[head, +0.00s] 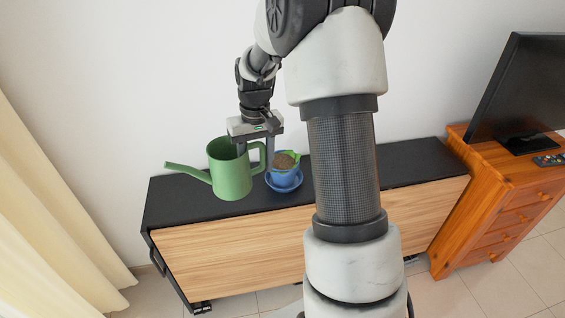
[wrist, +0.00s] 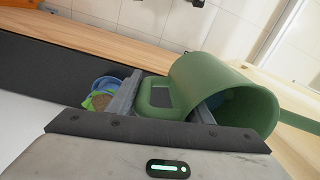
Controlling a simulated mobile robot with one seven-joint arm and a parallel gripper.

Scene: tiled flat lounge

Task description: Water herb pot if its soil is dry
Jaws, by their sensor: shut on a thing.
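The green watering can (head: 230,176) is upright at the left part of the black cabinet top, its spout pointing left. My gripper (head: 256,150) comes from above and is shut on the can's handle; the handle also shows between the fingers in the wrist view (wrist: 160,97). I cannot tell whether the can touches the cabinet top. The herb pot (head: 284,173) is blue, on a blue saucer (head: 285,187), just right of the can. Its soil (head: 283,160) looks light brown, with a few green leaves at the rim. The spout points away from the pot.
The black-topped cabinet (head: 400,165) has a wood front and a clear right part, partly behind my arm. A wooden drawer unit (head: 500,200) with a television (head: 520,90) and remote (head: 548,160) stands to the right. A cream curtain (head: 40,200) hangs at left.

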